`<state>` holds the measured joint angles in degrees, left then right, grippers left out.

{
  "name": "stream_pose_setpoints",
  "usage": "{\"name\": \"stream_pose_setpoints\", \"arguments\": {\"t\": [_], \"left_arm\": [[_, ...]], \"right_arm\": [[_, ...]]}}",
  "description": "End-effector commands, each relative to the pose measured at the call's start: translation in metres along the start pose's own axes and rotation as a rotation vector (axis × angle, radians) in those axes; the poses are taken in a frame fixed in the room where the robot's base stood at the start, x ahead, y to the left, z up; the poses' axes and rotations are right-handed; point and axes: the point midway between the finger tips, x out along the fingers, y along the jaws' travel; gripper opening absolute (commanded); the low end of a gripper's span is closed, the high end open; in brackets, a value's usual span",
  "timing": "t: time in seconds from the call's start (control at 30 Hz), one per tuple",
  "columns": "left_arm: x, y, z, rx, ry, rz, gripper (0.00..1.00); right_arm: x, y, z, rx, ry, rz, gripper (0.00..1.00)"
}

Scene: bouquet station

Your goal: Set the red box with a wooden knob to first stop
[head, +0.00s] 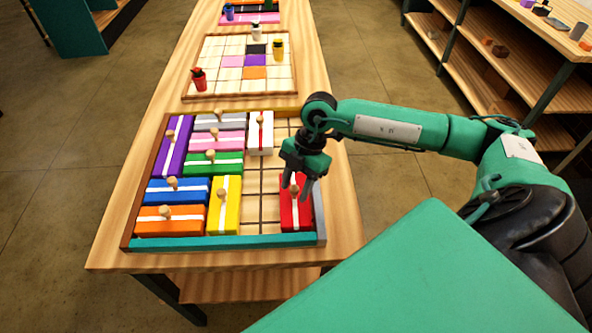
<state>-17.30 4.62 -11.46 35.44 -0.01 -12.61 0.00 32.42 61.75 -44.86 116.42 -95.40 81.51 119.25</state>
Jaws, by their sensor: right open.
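The red box (300,217) with a white stripe and a wooden knob (294,190) lies lengthwise in the near right corner of the shallow tray (220,242), close to its grey right wall (319,212). My right gripper (296,186) points down over the red box, its open fingers around or just above the knob; I cannot tell whether they touch it. The gripper hides the far end of the red box. My left gripper is not in view.
Bare tray cells (260,183) lie left of the red box. A white box (260,138) stands beyond them, and a yellow box (223,207) is to the left. Several other coloured knobbed boxes fill the tray's left side. A second board (224,50) holds small cups behind.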

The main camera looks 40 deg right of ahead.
Motion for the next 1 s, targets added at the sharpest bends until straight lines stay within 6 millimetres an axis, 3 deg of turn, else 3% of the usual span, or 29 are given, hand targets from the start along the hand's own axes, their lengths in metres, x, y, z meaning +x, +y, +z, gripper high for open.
{"name": "stream_pose_setpoints", "arguments": {"t": [0.23,0.7,1.0], "left_arm": [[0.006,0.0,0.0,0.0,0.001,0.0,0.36],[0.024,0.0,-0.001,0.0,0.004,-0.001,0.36],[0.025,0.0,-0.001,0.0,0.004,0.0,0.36]], "right_arm": [[-0.021,0.001,0.002,0.001,-0.003,0.004,0.43],[-0.12,0.0,0.0,0.0,-0.001,0.004,0.43],[-0.139,-0.001,-0.001,0.0,-0.001,0.0,0.43]]}}
